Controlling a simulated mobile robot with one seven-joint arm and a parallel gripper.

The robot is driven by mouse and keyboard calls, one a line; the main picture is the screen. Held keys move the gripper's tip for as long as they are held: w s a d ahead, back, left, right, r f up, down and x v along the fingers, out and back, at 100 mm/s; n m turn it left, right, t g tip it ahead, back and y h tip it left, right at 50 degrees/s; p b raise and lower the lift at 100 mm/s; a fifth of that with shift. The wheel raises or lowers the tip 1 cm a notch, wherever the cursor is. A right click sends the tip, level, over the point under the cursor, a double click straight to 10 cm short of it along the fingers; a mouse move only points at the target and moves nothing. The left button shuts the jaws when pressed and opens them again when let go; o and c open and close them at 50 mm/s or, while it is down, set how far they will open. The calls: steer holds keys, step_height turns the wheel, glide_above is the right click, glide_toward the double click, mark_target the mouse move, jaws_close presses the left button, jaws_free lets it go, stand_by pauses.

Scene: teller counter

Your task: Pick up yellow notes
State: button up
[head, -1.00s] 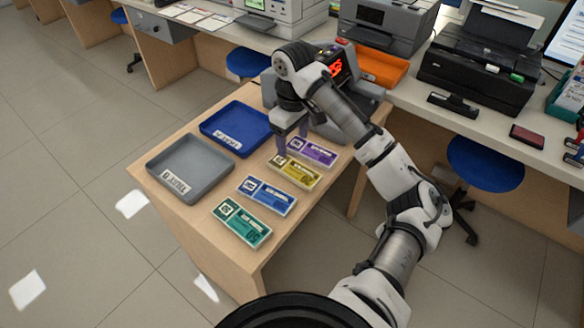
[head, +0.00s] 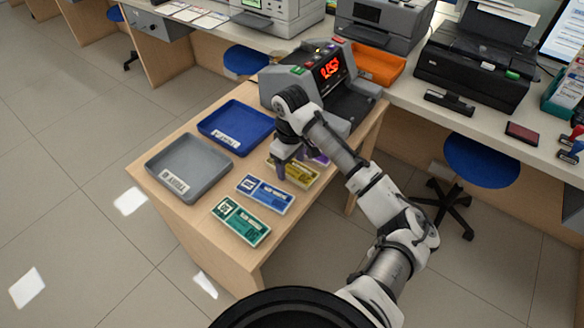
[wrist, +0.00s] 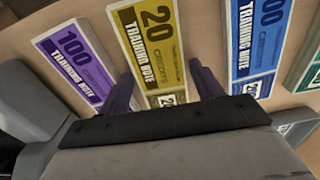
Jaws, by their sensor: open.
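The yellow notes (head: 296,172) lie flat on the wooden table, between the purple notes and the blue notes. In the wrist view the yellow notes (wrist: 158,50) are marked 20 and "training note". In the wrist view my gripper (wrist: 165,88) is open, with one finger on each side of the yellow bundle's lower end. The exact height of the fingertips cannot be told.
Purple notes (wrist: 75,62), blue notes (head: 264,193) and green notes (head: 241,220) lie in the same row. A blue tray (head: 205,124) and a grey tray (head: 156,160) sit to the left. A grey machine with a red display (head: 345,96) stands behind.

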steer(key=c, duration=0.8)
steer(key=shift+o, duration=0.2)
steer(key=shift+r, duration=0.1)
